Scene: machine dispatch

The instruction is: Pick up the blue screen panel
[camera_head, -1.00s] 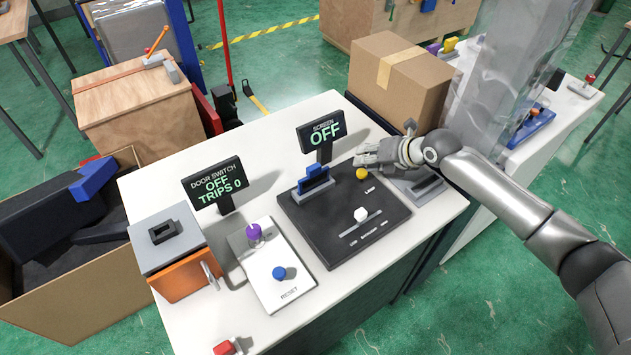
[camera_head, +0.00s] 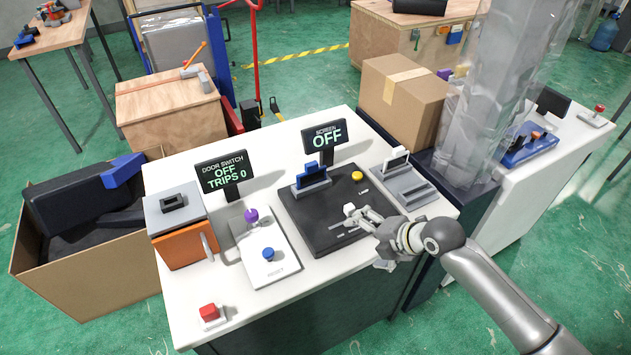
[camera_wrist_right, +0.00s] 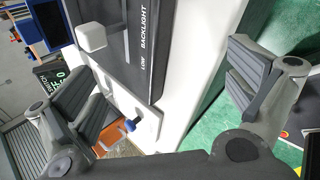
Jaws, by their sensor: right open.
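The blue screen panel (camera_head: 313,170) stands upright in a grey holder (camera_head: 314,184) at the back left of the dark board (camera_head: 300,215). The sign behind it (camera_head: 323,137) reads SCREEN OFF. My right gripper (camera_head: 362,218) is open over the front right part of the board, apart from the panel and close to the white slider knob (camera_head: 349,209). In the right wrist view, its spread fingers (camera_wrist_right: 165,95) have nothing between them, and the white knob (camera_wrist_right: 91,37) lies beyond them. My left gripper is not in view.
A grey slotted rack (camera_head: 405,183) with a white-faced panel stands right of the board. A yellow button (camera_head: 357,176) is near the board's back right. Left are a switch plate (camera_head: 265,255), an orange box (camera_head: 183,246) and a DOOR SWITCH sign (camera_head: 222,173). A cardboard box (camera_head: 403,100) stands behind.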

